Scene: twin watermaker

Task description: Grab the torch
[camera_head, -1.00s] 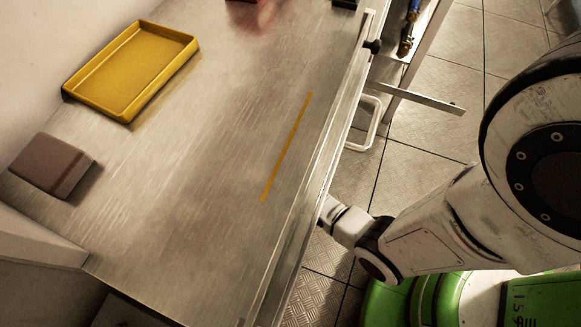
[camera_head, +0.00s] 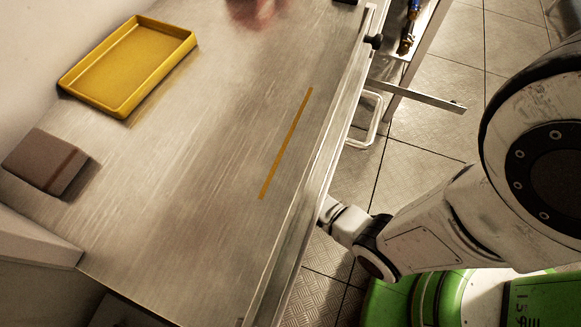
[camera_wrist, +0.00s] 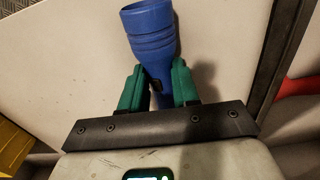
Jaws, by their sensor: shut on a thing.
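The torch (camera_wrist: 152,38) is blue with a wide ribbed head, and shows in the wrist view at the top middle. My gripper (camera_wrist: 158,82) has green fingers, which are shut on the narrower body of the torch, one on each side. The torch's head points away from my gripper. A pale surface lies behind it; I cannot tell whether the torch touches it. In the head view the gripper and torch are hidden behind the counter edge, with only my arm showing on the right.
A steel counter (camera_head: 200,140) fills the head view's left and middle. It holds a yellow tray (camera_head: 70,84) and a brown block (camera_head: 42,163). An open drawer (camera_head: 415,60) juts out at the upper right, near a white handle (camera_head: 368,125). Tiled floor (camera_head: 430,130) is clear beyond.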

